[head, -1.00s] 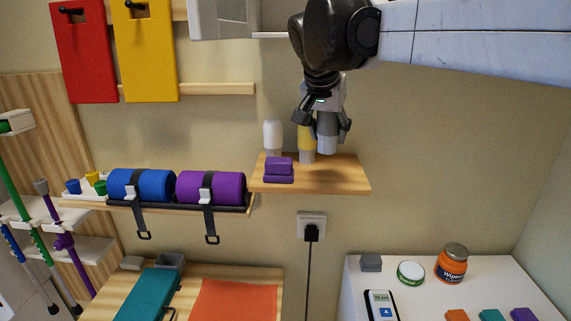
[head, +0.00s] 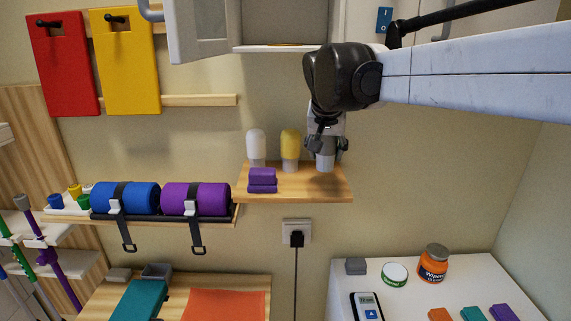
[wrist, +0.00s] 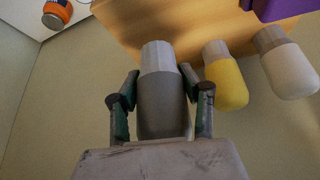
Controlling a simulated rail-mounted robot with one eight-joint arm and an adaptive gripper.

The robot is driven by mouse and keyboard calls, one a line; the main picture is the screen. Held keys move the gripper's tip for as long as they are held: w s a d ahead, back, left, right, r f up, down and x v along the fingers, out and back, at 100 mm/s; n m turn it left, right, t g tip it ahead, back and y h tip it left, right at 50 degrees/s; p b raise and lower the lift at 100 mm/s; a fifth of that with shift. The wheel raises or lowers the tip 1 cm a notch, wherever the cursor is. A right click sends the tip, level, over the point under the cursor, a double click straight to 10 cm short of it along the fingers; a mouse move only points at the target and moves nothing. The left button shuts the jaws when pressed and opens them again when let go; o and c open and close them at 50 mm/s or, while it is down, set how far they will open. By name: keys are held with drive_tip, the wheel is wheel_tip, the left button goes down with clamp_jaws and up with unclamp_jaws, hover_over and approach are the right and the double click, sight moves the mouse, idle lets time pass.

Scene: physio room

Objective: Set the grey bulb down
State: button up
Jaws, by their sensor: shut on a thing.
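The grey bulb (wrist: 163,100) is between the two fingers of my gripper (wrist: 160,105), with its pale end pointing away from the palm. In the head view my gripper (head: 325,146) is over the right part of the small wooden shelf (head: 310,192), shut on the bulb. The bulb's pale lower end (head: 325,166) is at or just above the shelf top; I cannot tell whether it touches. A yellow bulb (head: 290,145) and a white bulb (head: 256,145) stand upright to its left on the shelf.
Purple blocks (head: 262,180) lie stacked at the shelf's front left. A socket with a plug (head: 297,236) is below. An open cabinet (head: 285,25) hangs above. Blue and purple rolls (head: 195,199) lie on a rack to the left. The shelf's front right is clear.

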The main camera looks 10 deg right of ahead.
sight(327, 168)
drive_tip(key=shift+w+d+f, duration=0.1)
drive_tip(key=shift+d+f, duration=0.2)
drive_tip(key=shift+f, duration=0.05)
drive_tip(key=shift+f+p, duration=0.35)
drive_tip(key=shift+f, duration=1.5)
drive_tip(key=shift+f, duration=0.1)
drive_tip(key=o, duration=1.3)
drive_tip(key=shift+o, duration=0.2)
